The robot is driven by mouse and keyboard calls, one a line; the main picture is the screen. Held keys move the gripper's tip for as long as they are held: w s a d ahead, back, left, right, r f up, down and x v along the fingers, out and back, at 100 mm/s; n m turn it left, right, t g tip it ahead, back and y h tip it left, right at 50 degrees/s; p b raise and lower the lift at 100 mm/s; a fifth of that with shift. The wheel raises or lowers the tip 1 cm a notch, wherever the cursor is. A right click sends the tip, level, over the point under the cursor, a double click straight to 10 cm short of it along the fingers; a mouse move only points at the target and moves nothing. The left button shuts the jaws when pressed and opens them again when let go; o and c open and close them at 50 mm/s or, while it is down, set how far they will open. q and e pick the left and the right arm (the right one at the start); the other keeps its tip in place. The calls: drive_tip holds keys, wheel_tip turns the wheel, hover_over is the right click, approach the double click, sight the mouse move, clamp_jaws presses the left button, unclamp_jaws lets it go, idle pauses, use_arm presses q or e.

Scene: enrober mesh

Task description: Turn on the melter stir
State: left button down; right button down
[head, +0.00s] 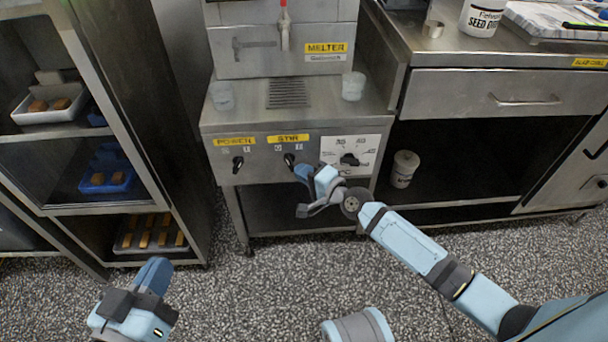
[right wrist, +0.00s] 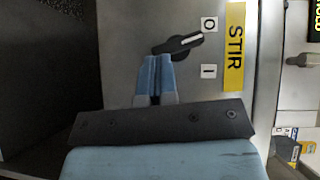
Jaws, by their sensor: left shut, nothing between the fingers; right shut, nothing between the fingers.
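The grey melter (head: 285,112) has a front panel with a yellow STIR label (head: 288,138) above a black stir knob (head: 289,160). In the right wrist view the stir knob (right wrist: 178,45) has its white-marked end turned toward the O mark (right wrist: 209,24), away from the I mark (right wrist: 208,71). My right gripper (head: 301,171) is shut and empty at the knob. In the right wrist view its fingertips (right wrist: 157,60) are beside the knob's unmarked end, on the I side; I cannot tell whether they touch. My left gripper (head: 155,268) is shut and empty, low over the floor.
The power knob (head: 238,164) is left of the stir knob, and a temperature dial (head: 350,159) is right of it. Two small cups (head: 353,86) stand on the melter's ledge. A shelf rack (head: 185,215) stands at left, a steel counter (head: 480,85) at right.

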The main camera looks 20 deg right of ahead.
use_arm(q)
drive_tip(key=shift+s+d+f+g+b, duration=0.1)
drive_tip(key=shift+f+g+b, duration=0.3)
drive_tip(key=shift+f, duration=0.55)
use_arm(e)
drive_tip(key=shift+a+f, duration=0.1)
drive_tip(key=shift+f, duration=0.15)
use_arm(q)
drive_tip(key=shift+w+r, duration=0.25)
drive_tip(key=shift+r, duration=0.15)
use_arm(e)
drive_tip(key=shift+w+a+f, duration=0.1)
use_arm(q)
drive_tip(key=shift+s+f, duration=0.1)
drive_tip(key=shift+f, duration=0.1)
use_arm(e)
drive_tip(key=shift+w+a+f, duration=0.1)
drive_tip(key=shift+a+f, duration=0.25)
drive_tip(key=shift+a, duration=0.05)
use_arm(q)
drive_tip(key=shift+s+f, duration=0.1)
use_arm(e)
drive_tip(key=shift+f, duration=0.15)
